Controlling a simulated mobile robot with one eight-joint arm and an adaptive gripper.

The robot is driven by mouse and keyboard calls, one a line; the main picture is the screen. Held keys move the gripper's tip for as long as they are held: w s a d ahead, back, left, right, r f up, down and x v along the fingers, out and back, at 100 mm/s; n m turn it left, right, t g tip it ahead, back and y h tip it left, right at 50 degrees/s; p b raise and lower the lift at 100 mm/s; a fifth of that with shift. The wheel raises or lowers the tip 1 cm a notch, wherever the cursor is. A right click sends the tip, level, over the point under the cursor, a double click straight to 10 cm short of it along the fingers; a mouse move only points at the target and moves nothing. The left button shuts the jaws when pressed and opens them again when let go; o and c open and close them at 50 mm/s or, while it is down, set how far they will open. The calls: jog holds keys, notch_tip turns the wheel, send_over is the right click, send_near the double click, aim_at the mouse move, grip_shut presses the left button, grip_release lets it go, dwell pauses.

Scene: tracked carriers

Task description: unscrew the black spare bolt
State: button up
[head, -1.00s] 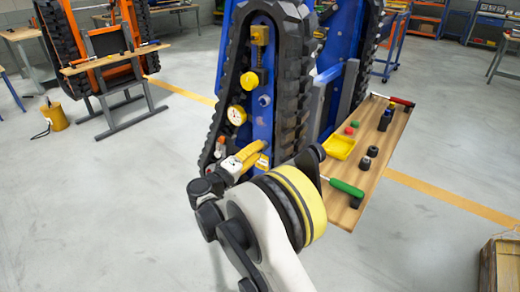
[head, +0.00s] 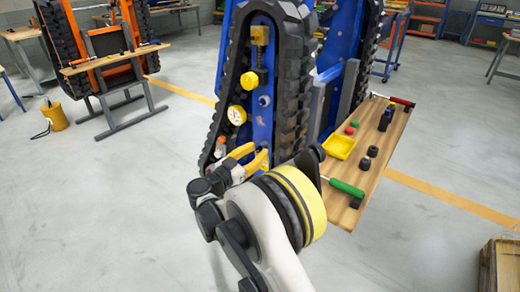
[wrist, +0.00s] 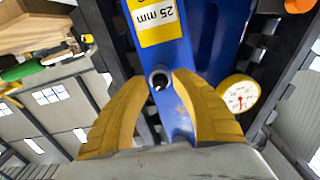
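In the wrist view a small dark round piece with a recessed centre (wrist: 160,73) sits on the blue frame plate (wrist: 178,115), below a yellow "25 mm" label (wrist: 155,22). It looks like the black spare bolt, though I cannot tell how far it stands out. My gripper (wrist: 160,85) has its two yellow fingers spread, one on each side of this piece. The left finger seems slightly apart from it; the right one is very near, and contact is unclear. In the head view my gripper (head: 256,157) is at the lower part of the blue tracked carrier (head: 262,125); the bolt cannot be made out there.
A round dial gauge (wrist: 238,93) is right of my fingers in the wrist view. Black rubber track (head: 292,85) flanks the plate. A wooden shelf (head: 375,185) at right holds a yellow tray (head: 339,147), a green-handled tool (head: 346,187) and several small parts.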

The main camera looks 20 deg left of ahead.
jog(key=m, duration=1.4)
grip_shut()
